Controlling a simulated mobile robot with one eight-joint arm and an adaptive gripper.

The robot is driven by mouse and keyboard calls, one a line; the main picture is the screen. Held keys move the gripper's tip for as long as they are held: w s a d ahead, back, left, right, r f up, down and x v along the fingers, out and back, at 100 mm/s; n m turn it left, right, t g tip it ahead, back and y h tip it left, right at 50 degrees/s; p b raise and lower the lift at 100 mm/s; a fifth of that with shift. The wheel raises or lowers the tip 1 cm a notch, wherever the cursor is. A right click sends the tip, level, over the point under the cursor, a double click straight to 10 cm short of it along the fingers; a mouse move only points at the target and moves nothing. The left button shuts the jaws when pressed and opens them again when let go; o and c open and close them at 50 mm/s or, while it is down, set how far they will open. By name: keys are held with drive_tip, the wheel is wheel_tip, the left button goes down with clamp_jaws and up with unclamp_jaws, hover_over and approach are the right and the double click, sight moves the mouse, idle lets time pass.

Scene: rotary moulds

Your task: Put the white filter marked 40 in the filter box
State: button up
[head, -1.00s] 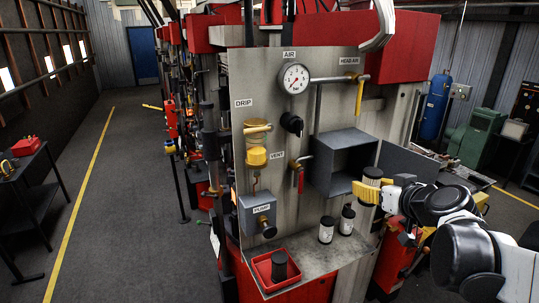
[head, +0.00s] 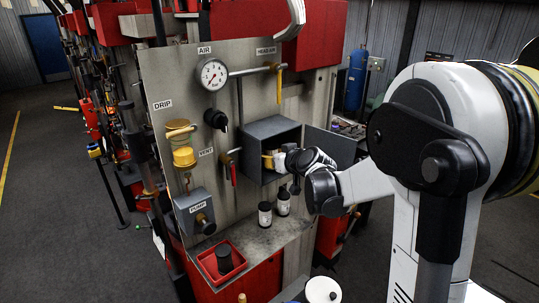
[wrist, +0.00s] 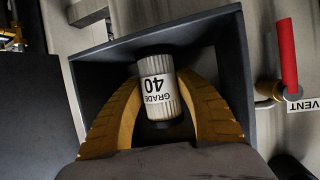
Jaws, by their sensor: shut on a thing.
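The white ribbed filter marked "GRADE 40" (wrist: 157,92), with dark end caps, is between the yellow fingers of my gripper (wrist: 160,120) in the wrist view. My gripper is shut on it. The grey filter box (head: 272,127) is open-fronted on the machine panel; its wall also shows in the wrist view (wrist: 105,62). In the head view my gripper (head: 268,161) is at the box mouth, with the fingers inside its outline. The filter is framed by the box walls. I cannot tell whether it touches the back or floor.
The box door (head: 332,147) stands open to the right, beside my arm. Two canisters (head: 265,215) (head: 283,203) stand on the ledge below. A red tray (head: 238,249) holds a dark filter (head: 224,260). The red vent lever (wrist: 287,55) is just outside the box.

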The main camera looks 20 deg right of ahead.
drive_tip(key=shift+s, duration=0.1)
drive_tip(key=shift+f+b, duration=0.2)
drive_tip(key=shift+b, duration=0.1)
drive_tip(key=o, duration=1.2)
drive_tip(key=shift+r, duration=0.2)
